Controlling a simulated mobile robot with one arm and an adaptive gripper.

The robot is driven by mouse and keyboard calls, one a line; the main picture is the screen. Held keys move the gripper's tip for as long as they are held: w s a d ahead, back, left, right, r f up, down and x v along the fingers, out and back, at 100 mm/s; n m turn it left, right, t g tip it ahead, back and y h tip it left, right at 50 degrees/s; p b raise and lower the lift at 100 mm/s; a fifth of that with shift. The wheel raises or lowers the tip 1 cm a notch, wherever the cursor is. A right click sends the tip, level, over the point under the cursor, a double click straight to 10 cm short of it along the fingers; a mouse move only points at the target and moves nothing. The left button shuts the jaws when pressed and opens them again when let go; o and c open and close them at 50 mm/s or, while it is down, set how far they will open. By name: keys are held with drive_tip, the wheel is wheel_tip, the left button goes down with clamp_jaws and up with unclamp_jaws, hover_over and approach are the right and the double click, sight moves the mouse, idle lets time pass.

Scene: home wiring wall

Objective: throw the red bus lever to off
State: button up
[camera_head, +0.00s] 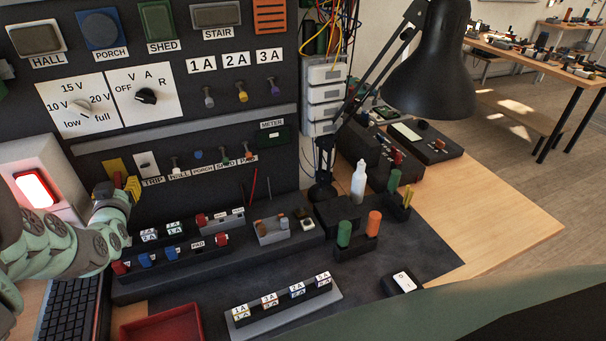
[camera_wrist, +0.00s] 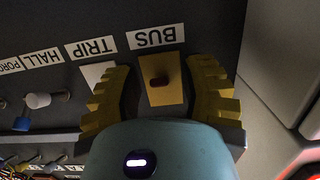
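The red bus lever (camera_wrist: 160,81) is a small dark red knob on a yellow plate (camera_wrist: 174,95) under the BUS label (camera_wrist: 156,37), which shows upside down in the wrist view. In the head view the yellow plate (camera_head: 114,165) is at the panel's lower left, partly behind my gripper (camera_head: 130,186). In the wrist view my gripper (camera_wrist: 158,68) is open, with one yellow ridged finger on each side of the lever. Gaps show between both fingers and the lever. Which way the lever is thrown I cannot tell.
The TRIP switch (camera_head: 147,164) with its white plate is close beside one finger. HALL, PORCH and other small toggles continue along the row. A white box with a lit red face (camera_head: 35,189) stands left of the panel. Small blocks (camera_head: 172,253) sit below my gripper.

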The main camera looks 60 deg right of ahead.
drive_tip(key=shift+o, duration=0.3)
drive_tip(key=shift+r+p, duration=0.1)
drive_tip(key=shift+p, duration=0.2)
drive_tip(key=r+g+p, duration=0.1)
drive_tip(key=p, duration=0.2)
drive_tip(key=shift+r+y, duration=0.15)
drive_tip(key=shift+y, duration=0.25)
drive_tip(key=g+y+p, duration=0.1)
drive_tip(key=p, duration=0.2)
drive_tip(key=r+g+y+p, duration=0.1)
drive_tip(key=g+p, duration=0.1)
drive_tip(key=p, duration=0.1)
drive_tip(key=shift+s+p, duration=0.2)
drive_tip(key=shift+p, duration=0.2)
drive_tip(key=shift+g+y+p, duration=0.4)
drive_tip(key=shift+g+p, duration=0.4)
